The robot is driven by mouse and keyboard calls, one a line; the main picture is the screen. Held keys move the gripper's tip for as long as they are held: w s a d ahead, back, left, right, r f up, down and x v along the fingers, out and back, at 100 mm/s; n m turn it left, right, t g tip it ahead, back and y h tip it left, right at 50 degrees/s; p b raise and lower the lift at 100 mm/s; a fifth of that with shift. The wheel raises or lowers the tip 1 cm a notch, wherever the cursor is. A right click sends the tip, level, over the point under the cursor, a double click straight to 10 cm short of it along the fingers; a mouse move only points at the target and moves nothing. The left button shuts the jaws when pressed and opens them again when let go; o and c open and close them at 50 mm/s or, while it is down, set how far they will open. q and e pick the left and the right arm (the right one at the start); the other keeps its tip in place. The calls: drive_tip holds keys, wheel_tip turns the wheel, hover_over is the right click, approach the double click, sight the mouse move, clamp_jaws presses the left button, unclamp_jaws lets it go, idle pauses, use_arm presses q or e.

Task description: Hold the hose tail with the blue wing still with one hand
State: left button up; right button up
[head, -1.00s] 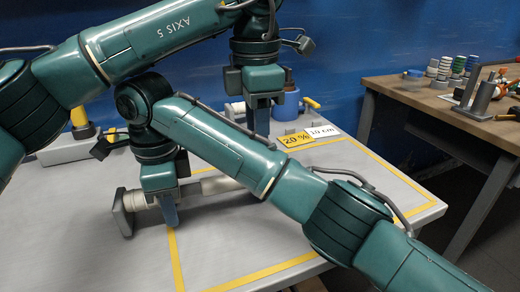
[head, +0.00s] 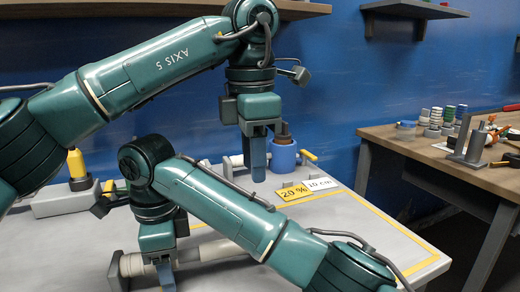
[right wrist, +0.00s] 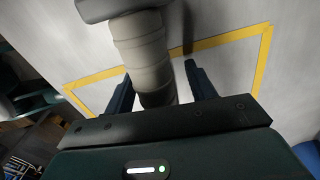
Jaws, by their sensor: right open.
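I cannot make out a hose tail with a blue wing in either view. My left gripper (head: 256,170) points down beside a blue cup-like holder (head: 283,160) at the back of the table; only one finger shows clearly, so its opening cannot be judged. My right gripper (head: 163,275) points down over a pale ribbed cylinder (head: 215,250) lying on the table. In the right wrist view its open fingers (right wrist: 158,70) straddle the cylinder (right wrist: 143,50), with a gap visible on the right side. A grey end block (head: 116,270) sits at the cylinder's left end.
A yellow-topped bottle (head: 77,165) is at the left. A wooden bench (head: 420,145) with tools is at the right. My right forearm hides the table's middle.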

wheel_tip(320, 180, up, 7)
drive_tip(key=shift+r, duration=0.1)
use_arm(q)
drive_tip(key=shift+f, duration=0.25)
use_arm(e)
drive_tip(key=shift+s+a+r, duration=0.1)
drive_tip(key=shift+s+r, duration=0.05)
drive_tip(key=shift+r, duration=0.45)
use_arm(q)
drive_tip(key=shift+f, duration=0.1)
use_arm(e)
wheel_tip(320, 180, down, 8)
drive_tip(key=shift+f, duration=0.2)
use_arm(q)
wheel_tip(320, 180, down, 6)
drive_tip(key=shift+w+r, duration=0.15)
drive_tip(key=shift+r, duration=0.1)
drive_tip(key=shift+f, duration=0.6)
use_arm(e)
drive_tip(key=shift+w, duration=0.2)
use_arm(q)
drive_tip(key=shift+f, duration=0.25)
use_arm(e)
drive_tip(key=shift+r, duration=0.2)
